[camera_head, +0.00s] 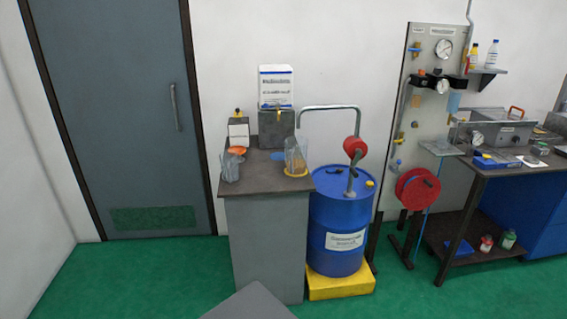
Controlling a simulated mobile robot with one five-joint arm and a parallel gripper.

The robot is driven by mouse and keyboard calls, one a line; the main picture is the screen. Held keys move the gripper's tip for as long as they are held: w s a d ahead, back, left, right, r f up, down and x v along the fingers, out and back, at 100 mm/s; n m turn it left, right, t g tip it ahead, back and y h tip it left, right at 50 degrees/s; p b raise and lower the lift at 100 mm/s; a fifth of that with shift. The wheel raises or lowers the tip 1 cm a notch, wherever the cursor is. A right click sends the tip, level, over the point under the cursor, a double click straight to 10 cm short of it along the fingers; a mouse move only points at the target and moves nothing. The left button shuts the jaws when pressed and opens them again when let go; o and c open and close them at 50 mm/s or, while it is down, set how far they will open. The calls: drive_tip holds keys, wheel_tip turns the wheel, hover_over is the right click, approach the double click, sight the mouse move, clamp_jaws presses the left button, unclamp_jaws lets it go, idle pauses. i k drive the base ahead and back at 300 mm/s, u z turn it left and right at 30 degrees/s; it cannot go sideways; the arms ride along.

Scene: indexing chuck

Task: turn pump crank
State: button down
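A blue drum (339,215) with a white label stands upright on a yellow base, right of the grey cabinet. A red pump head (355,146) sits above the drum on a grey stem (351,183) that rises from the drum's top. A grey part on the front of the pump head looks like the crank (356,158), but it is too small to make out its handle or angle clearly. My gripper is not in this view.
The grey cabinet (264,241) holds clear containers and boxes. A red reel (417,189) and a gauge panel (421,120) stand right of the drum. A workbench (480,175) is at the far right. Green floor in front is mostly clear.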

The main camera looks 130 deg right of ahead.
sight(359, 152)
drive_tip(key=z, duration=4.8)
drive_tip(key=i, duration=0.8)
drive_tip(key=z, duration=0.05)
